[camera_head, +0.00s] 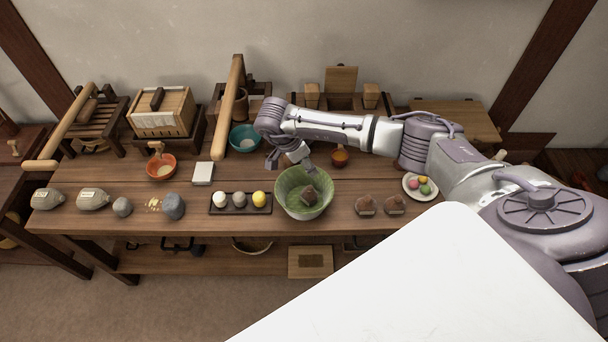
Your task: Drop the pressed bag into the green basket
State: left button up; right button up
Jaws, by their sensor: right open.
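The green basket (287,204), a round bowl-like vessel, stands at the front middle of the table. A brown bag (309,196) sits inside it. Two similar brown bags, one nearer the basket (366,206) and one farther right (395,205), sit on the table to the right of it. I cannot tell from their looks which bag is the pressed one. My right gripper (290,163) is open above the back rim of the basket, fingers apart, with no bag visible between them. My left gripper is not in view.
A dark tray (228,212) with three balls lies left of the basket. A teal bowl (243,139) and an orange bowl (161,167) stand behind. A plate (408,190) of colored balls is at right. Grey sacks and stones line the left front. A long wooden lever (229,105) rises behind.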

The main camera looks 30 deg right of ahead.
jog(key=v, duration=1.1)
jog(key=shift+r, duration=0.4)
jog(key=shift+a, duration=0.1)
